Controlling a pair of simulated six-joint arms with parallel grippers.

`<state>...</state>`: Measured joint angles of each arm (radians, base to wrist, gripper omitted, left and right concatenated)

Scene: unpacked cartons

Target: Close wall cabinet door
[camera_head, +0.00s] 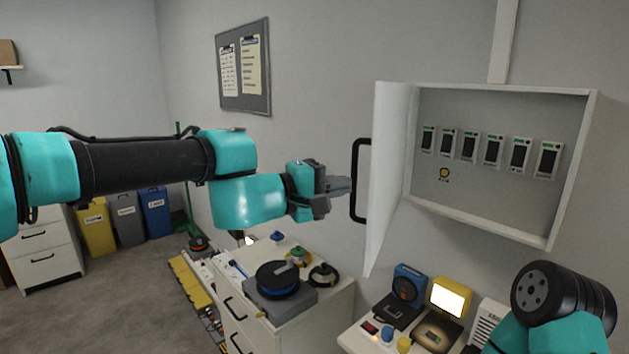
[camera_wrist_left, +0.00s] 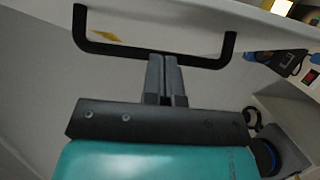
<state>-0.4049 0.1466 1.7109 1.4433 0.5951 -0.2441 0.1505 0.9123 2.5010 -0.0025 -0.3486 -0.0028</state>
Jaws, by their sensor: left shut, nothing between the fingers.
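The wall cabinet (camera_head: 571,165) hangs on the wall at the right, with several switch units inside. Its white door (camera_head: 388,180) stands open on the left side, swung out from the wall. A black bar handle (camera_head: 355,181) is on the door's outer face. My left gripper (camera_head: 347,186) is shut and empty, with its fingertips close to the handle. In the left wrist view the shut fingers (camera_wrist_left: 166,62) point at the middle of the handle (camera_wrist_left: 150,54); I cannot tell whether they touch it. The right gripper is not in view; part of my right arm shows at the lower right.
A white drawer unit (camera_head: 335,310) with a black reel on top stands below my left arm. A bench with a blue device (camera_head: 411,276) and a yellow-framed screen (camera_head: 450,297) is under the cabinet. Bins and a noticeboard (camera_head: 243,68) are farther back.

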